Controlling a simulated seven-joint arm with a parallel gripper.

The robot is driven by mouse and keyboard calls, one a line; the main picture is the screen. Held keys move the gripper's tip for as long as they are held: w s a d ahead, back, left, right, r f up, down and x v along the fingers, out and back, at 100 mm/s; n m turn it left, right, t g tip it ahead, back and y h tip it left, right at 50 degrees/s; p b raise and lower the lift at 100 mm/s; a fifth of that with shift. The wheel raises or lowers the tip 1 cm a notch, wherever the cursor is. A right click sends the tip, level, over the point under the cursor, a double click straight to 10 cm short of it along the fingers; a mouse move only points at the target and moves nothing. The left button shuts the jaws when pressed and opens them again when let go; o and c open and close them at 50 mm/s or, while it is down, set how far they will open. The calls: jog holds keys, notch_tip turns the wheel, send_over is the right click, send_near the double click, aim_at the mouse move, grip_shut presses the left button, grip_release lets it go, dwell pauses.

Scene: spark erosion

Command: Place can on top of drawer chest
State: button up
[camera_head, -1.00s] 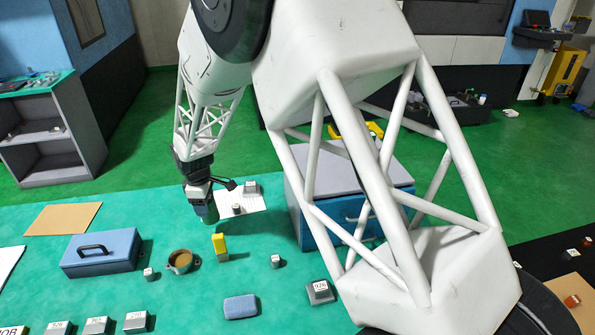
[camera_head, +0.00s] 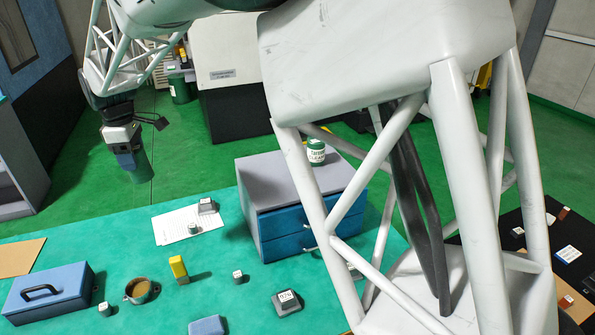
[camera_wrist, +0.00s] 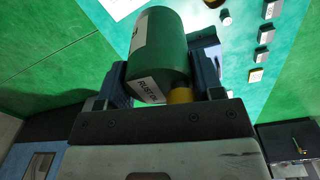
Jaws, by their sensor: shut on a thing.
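My gripper (camera_head: 128,158) is at the upper left of the head view, raised, with the green floor behind it. It is shut on a green can (camera_head: 138,168). The wrist view shows this can (camera_wrist: 170,45), with a pale label, between the fingers. The drawer chest (camera_head: 262,172), grey on top with blue drawers, stands on the teal table to the right of my gripper, apart from it. Another green can with a white label (camera_head: 316,152) stands on the chest's top, partly behind my arm link.
White paper (camera_head: 172,228) with small grey blocks lies left of the chest. A blue cash box (camera_head: 48,298), a brown cup (camera_head: 140,291), a yellow-topped block (camera_head: 179,269) and a grey labelled block (camera_head: 287,302) stand nearer.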

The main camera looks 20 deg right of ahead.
notch_tip(320, 180, up, 2)
jog(key=shift+r, duration=0.1)
jog(key=s+d, duration=0.5)
jog(key=d, duration=0.6)
jog(key=s+d, duration=0.4)
jog(key=d, duration=0.8)
jog(key=s+d, duration=0.5)
jog(key=d, duration=0.6)
jog(key=shift+n+y, duration=0.3)
jog(key=shift+y, duration=0.1)
notch_tip(320, 180, down, 5)
jog(key=shift+d+f, duration=0.15)
jog(key=w+d+f, duration=0.1)
jog(key=w, duration=1.5)
jog(key=shift+f, duration=0.2)
jog(key=shift+f, duration=0.1)
